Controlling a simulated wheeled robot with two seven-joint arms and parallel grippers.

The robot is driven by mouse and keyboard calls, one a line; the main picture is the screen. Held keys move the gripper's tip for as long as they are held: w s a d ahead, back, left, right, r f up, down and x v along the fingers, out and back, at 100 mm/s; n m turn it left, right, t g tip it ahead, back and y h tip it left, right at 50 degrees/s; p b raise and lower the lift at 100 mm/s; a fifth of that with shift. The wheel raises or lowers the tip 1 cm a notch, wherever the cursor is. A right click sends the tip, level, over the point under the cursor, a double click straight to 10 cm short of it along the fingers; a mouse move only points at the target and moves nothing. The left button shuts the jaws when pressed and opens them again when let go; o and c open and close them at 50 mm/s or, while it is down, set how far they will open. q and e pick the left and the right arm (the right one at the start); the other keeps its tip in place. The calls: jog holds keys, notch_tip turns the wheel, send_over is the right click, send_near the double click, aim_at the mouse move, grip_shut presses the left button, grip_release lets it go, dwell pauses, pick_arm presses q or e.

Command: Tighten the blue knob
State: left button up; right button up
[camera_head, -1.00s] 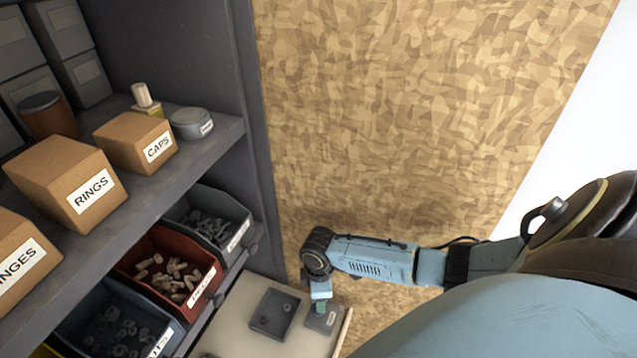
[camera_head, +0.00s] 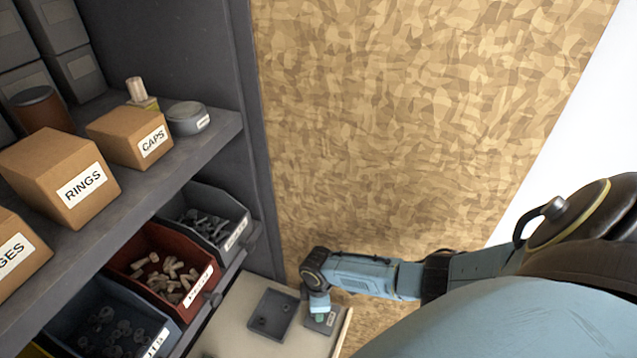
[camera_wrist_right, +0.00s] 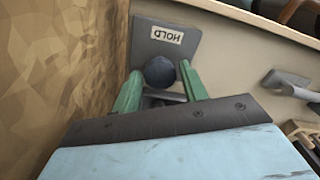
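The knob (camera_wrist_right: 160,72) is a round, dark blue ball-like head in the right wrist view. It stands at the edge of a grey plate (camera_wrist_right: 150,47) with a HOLD label. My right gripper (camera_wrist_right: 161,82) has its two green fingers apart, one on each side of the knob; whether either touches it is unclear. In the head view my right gripper (camera_head: 319,311) points down over the same grey plate (camera_head: 326,326), and the knob is hidden behind it. My left gripper is in neither view.
A dark grey tray (camera_head: 262,322) lies left of the plate on the pale bench (camera_head: 236,310). At the left a grey shelf (camera_head: 196,145) holds cardboard boxes and bins of small parts. A plywood wall (camera_head: 410,120) rises behind the gripper.

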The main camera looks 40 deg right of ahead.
jog(key=c, duration=0.6)
